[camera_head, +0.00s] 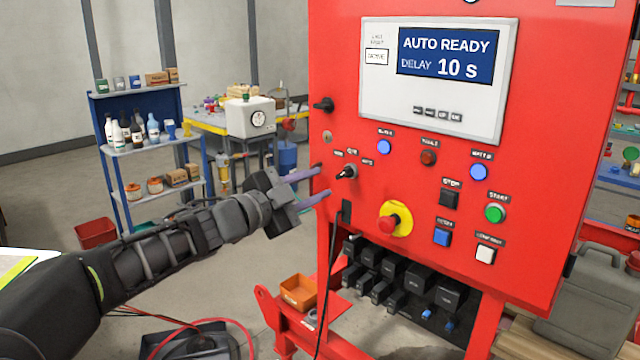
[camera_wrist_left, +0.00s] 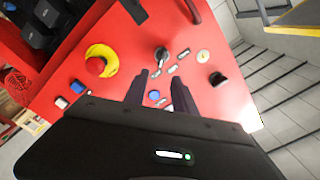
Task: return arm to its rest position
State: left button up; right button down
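My left gripper (camera_head: 322,184) reaches in from the left, just in front of the left edge of a red control panel (camera_head: 430,280). Its two fingers are apart with nothing between them. In the left wrist view, the open fingers (camera_wrist_left: 162,88) point at the panel near a black selector switch (camera_wrist_left: 162,55). The same selector switch (camera_head: 346,172) is just right of the fingertips in the head view. I cannot tell whether the fingertips touch the panel. My right gripper is in neither view.
A display (camera_head: 440,85) reads AUTO READY, DELAY 10 s. A red emergency button (camera_head: 388,225) on a yellow ring and several other buttons sit on the panel. An orange bin (camera_head: 298,290) is below. A blue shelf (camera_head: 150,150) stands behind; open floor lies at left.

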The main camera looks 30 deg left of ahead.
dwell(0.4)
pick_arm(q)
jog(key=w+d+f+n+g+y, duration=0.1)
jog(key=d+f+n+g, duration=0.3)
jog(key=f, duration=0.9)
jog(key=w+d+f+n+y, duration=0.15)
jog(key=f+n, duration=0.55)
jog(key=f, duration=0.7)
jog(key=s+d+f+n+g, duration=0.15)
jog(key=s+d+f, duration=0.25)
jog(key=f, duration=0.5)
jog(key=s+d+f+n+g, duration=0.1)
jog(key=s+d+f+g, duration=0.2)
jog(key=f, duration=0.5)
jog(key=s+d+f+g, duration=0.2)
jog(key=s+d+f, duration=0.2)
jog(key=s, duration=0.5)
jog(key=s+d+f+n+g+h, duration=0.1)
jog(key=s+d+f+g, duration=0.2)
jog(key=s+d+f, duration=0.2)
jog(key=s+d+f+n+g, duration=0.1)
jog(key=s+d+f+g, duration=0.2)
jog(key=s+f, duration=0.7)
jog(key=s+d, duration=0.1)
jog(key=s, duration=0.2)
jog(key=shift+d, duration=0.3)
jog(key=shift+h, duration=0.25)
